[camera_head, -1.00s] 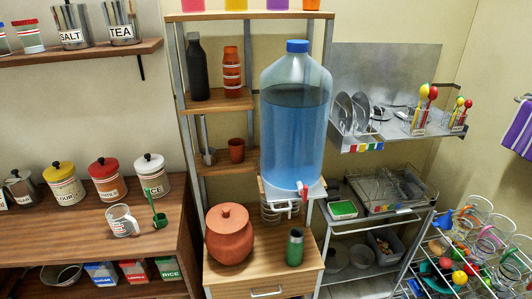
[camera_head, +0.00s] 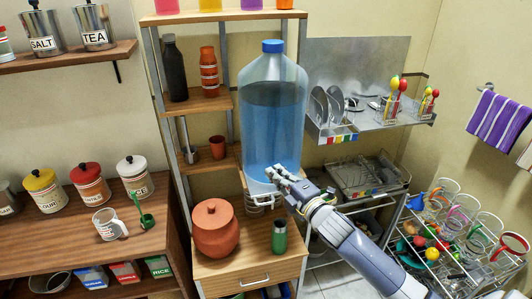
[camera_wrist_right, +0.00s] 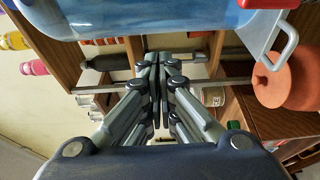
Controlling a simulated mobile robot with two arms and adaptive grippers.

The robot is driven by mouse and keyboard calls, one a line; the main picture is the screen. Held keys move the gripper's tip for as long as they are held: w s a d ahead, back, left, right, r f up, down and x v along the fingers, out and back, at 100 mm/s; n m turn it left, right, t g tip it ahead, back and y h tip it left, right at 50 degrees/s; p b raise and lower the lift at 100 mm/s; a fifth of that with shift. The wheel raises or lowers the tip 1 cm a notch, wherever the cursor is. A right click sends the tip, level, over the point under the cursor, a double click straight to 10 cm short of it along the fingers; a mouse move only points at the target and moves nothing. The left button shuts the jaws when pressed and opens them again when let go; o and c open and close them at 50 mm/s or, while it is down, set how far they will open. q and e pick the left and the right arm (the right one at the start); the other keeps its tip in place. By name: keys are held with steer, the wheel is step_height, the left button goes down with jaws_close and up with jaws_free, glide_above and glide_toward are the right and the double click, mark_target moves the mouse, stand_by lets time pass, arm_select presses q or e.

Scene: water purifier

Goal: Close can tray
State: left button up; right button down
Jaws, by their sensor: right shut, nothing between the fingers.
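The blue water can (camera_head: 272,110) stands upright on the can tray, whose light edge (camera_head: 246,188) shows at its left. My right arm covers the tray's front and the red tap. My right gripper (camera_head: 280,174) is shut and empty in front of the can's lower part; I cannot tell whether it touches. In the right wrist view, the shut fingers (camera_wrist_right: 158,66) point at the shelf frame, with the can (camera_wrist_right: 160,18) along the top. A grey loop handle (camera_wrist_right: 284,48) shows at upper right there. My left gripper is not in view.
A clay pot (camera_head: 214,230) and a green tumbler (camera_head: 279,236) stand on the cabinet below the can. A dish shelf (camera_head: 375,120) and a glass rack (camera_head: 450,240) are at the right.

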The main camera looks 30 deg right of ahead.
steer(key=w+d+p, duration=0.2)
steer(key=w+p, duration=0.1)
steer(key=w, duration=0.6)
steer(key=shift+w, duration=0.2)
